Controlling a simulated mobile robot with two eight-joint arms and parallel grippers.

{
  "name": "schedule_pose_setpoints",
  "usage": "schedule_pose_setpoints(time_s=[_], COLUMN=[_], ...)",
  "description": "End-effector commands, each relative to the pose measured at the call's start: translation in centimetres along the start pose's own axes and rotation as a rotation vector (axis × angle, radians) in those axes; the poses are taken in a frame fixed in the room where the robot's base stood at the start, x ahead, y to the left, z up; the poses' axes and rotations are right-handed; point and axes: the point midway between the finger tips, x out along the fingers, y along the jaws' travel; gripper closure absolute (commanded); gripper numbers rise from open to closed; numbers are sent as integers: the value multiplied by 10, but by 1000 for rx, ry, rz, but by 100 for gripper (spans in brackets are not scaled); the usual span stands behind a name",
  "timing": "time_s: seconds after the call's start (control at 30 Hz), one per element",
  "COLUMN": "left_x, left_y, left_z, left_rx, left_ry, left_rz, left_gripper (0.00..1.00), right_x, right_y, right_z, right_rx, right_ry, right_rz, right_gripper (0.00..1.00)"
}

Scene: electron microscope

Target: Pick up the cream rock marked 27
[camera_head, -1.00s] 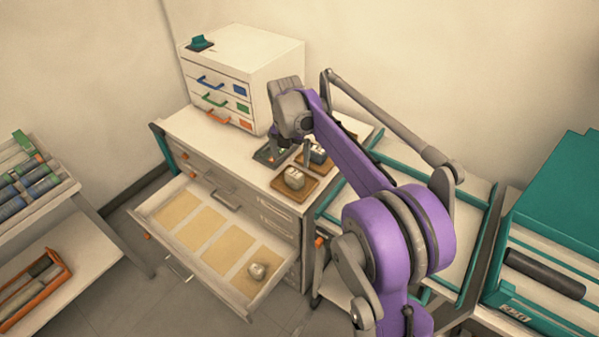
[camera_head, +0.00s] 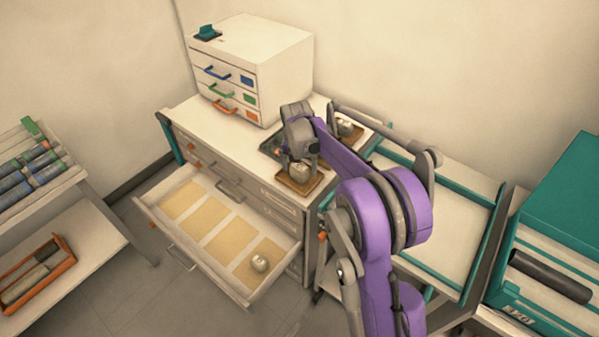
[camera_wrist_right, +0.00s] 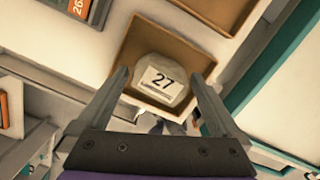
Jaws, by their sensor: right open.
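The cream rock marked 27 (camera_wrist_right: 161,78) sits on a brown square tray (camera_wrist_right: 185,45), with its label facing up in the right wrist view. In the head view the rock (camera_head: 299,170) is on the tray (camera_head: 310,183) at the front edge of the cabinet top, partly covered by the gripper. My right gripper (camera_wrist_right: 163,85) is open, with one finger on each side of the rock in the wrist view. In the head view the right gripper (camera_head: 299,158) is directly above the rock; contact cannot be told. My left gripper is not in view.
An open drawer (camera_head: 170,192) below holds another pale rock (camera_head: 260,263) on a tan pad. A small white drawer unit (camera_head: 270,55) stands at the back left of the cabinet top. Another tray with a rock (camera_head: 347,128) lies behind the arm.

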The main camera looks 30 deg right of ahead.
Motion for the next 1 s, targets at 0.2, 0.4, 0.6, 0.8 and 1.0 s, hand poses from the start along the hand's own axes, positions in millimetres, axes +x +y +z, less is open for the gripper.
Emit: schedule_pose_setpoints(time_s=[0.2,0.4,0.6,0.8,1.0], left_x=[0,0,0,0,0], left_y=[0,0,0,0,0], left_z=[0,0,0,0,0], left_rx=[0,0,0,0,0], left_ry=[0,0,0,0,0], left_rz=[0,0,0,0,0], left_gripper=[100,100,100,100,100], right_x=[9,9,9,8,7], right_y=[0,0,0,0,0], right_z=[0,0,0,0,0], right_rx=[0,0,0,0,1], right_ry=[0,0,0,0,0], right_rz=[0,0,0,0,0], right_gripper=[0,14,50,79,79])
